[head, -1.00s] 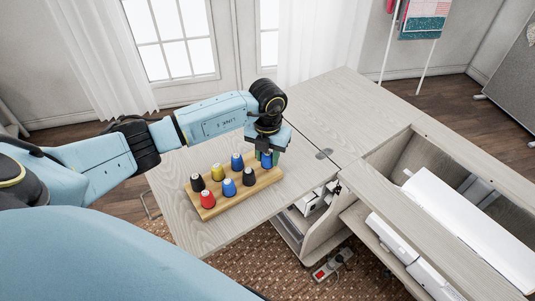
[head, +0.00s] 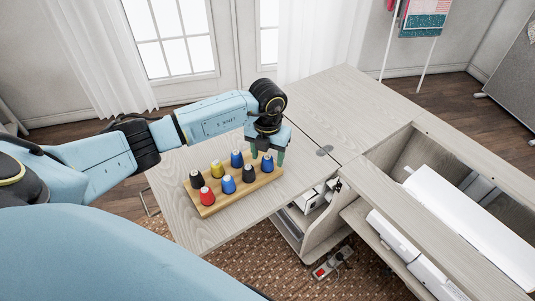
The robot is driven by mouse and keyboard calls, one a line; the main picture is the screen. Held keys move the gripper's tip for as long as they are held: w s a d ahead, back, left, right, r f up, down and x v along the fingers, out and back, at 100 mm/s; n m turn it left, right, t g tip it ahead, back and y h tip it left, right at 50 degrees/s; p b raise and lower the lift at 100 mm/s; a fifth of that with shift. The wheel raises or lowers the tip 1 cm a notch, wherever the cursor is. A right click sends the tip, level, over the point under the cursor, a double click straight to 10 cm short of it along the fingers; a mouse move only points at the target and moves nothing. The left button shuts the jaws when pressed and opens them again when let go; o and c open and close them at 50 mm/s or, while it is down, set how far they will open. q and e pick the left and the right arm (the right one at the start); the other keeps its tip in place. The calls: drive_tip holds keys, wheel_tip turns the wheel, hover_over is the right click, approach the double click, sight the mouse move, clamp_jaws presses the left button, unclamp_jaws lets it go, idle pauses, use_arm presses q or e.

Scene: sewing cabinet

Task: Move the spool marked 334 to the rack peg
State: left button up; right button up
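A wooden spool rack (head: 214,211) stands on the cabinet's left leaf and holds several coloured spools in two rows. My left gripper (head: 267,157) is above the rack's right end with its fingers spread. A blue spool (head: 267,164) stands upright on the rack between the fingertips, with gaps visible at its sides. The other spools are a black one (head: 196,178), a yellow one (head: 217,169), a blue one (head: 236,158), a red one (head: 206,196), another blue one (head: 228,184) and another black one (head: 249,174). I cannot read the number 334 on any spool. My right gripper is out of view.
The pale wooden cabinet top (head: 345,105) is clear behind the rack. To the right, an open cabinet well holds a long white object (head: 470,225). The leaf in front of the rack is bare.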

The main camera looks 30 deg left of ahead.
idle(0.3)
use_arm(q)
wheel_tip(320, 180, up, 5)
drive_tip(key=shift+w+r+p, duration=0.1)
drive_tip(key=shift+r+p, duration=0.1)
drive_tip(key=shift+p, duration=0.15)
wheel_tip(320, 180, up, 8)
drive_tip(key=shift+p, duration=0.3)
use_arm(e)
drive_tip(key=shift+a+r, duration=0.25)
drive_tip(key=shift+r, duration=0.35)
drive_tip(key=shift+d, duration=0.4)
